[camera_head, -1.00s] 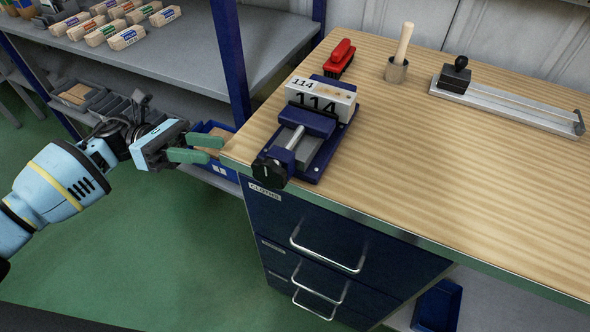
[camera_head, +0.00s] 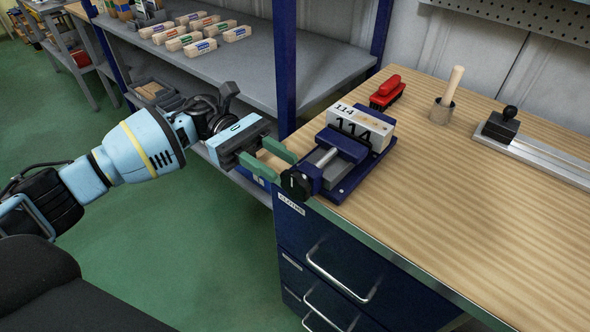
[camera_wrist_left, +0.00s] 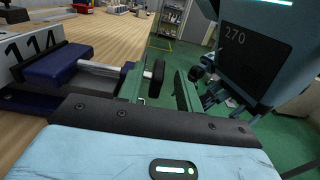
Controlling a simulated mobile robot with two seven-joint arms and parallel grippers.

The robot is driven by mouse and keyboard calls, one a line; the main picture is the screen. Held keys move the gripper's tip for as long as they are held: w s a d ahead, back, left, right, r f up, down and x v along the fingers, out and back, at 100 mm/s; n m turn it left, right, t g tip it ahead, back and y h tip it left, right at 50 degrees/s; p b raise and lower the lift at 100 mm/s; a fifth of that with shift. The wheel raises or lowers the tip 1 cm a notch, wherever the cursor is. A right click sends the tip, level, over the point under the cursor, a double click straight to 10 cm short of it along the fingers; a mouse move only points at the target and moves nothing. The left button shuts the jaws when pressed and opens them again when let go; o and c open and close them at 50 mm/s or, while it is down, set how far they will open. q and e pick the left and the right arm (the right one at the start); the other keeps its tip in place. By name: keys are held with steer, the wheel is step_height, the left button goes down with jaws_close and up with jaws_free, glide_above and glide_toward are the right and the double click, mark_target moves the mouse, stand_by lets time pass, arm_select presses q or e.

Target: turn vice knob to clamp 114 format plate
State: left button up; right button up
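The blue vice (camera_head: 345,165) stands at the left corner of the wooden bench, with its black round knob (camera_head: 295,184) at the bench edge. The white plate marked 114 (camera_head: 362,127) sits upright between the vice jaws. My left gripper (camera_head: 280,165) is open, its green fingers reaching toward the knob from the left. In the left wrist view the knob (camera_wrist_left: 155,78) appears between the two green fingers, and I cannot tell if either touches it. The vice (camera_wrist_left: 60,68) and plate (camera_wrist_left: 30,48) show at the left there. My right gripper is not in view.
A grey shelf (camera_head: 250,65) with labelled blocks and a blue post (camera_head: 285,70) are behind my gripper.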

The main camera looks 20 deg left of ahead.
mark_target(289, 171)
arm_select(q)
steer(key=shift+p+x, duration=0.65)
steer(key=shift+x, duration=1.85)
jaws_close()
